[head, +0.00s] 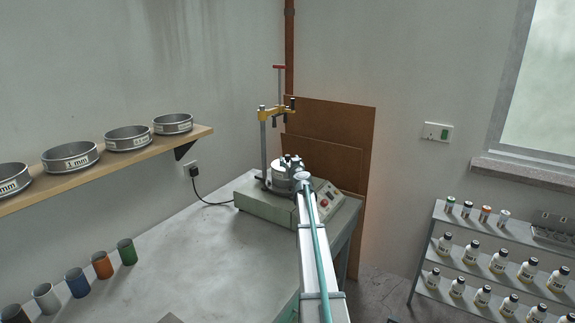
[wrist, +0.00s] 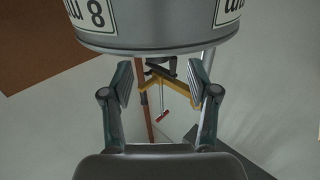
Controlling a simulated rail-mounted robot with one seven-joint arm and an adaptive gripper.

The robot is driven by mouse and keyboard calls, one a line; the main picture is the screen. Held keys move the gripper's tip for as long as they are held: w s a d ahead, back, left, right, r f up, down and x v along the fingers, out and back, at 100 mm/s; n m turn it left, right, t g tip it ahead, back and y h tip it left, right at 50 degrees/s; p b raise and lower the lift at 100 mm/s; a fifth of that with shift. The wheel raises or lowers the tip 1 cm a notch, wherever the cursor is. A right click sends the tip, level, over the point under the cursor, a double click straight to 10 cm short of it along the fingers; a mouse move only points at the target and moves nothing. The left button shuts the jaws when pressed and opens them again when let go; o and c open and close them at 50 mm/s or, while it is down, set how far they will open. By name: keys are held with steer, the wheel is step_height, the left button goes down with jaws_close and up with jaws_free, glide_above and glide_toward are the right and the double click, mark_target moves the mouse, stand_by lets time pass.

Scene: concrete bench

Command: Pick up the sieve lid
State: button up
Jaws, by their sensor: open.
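A round grey sieve stack (head: 279,181) stands on the shaker (head: 262,203) at the back of the bench. In the wrist view, which is upside down, a labelled metal sieve wall (wrist: 155,28) fills the top. I cannot clearly tell the sieve lid apart from the stack's upper rim. My gripper (head: 292,162) is at the top of the stack in the head view, and my arm partly hides the stack. In the wrist view my gripper (wrist: 160,75) has its two fingers wide apart with nothing between them, close to the sieve's edge.
The shaker's yellow clamp arm (head: 276,111) is on a post behind and above the stack; it also shows beyond my fingers in the wrist view (wrist: 162,78). A wall shelf (head: 190,141) with several sieves is at left. Coloured cups (head: 102,265) line the bench's left side.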

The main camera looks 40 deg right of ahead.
mark_target(288, 157)
steer(key=p+x, duration=0.2)
steer(key=x, duration=0.3)
steer(key=shift+s, duration=0.1)
jaws_close()
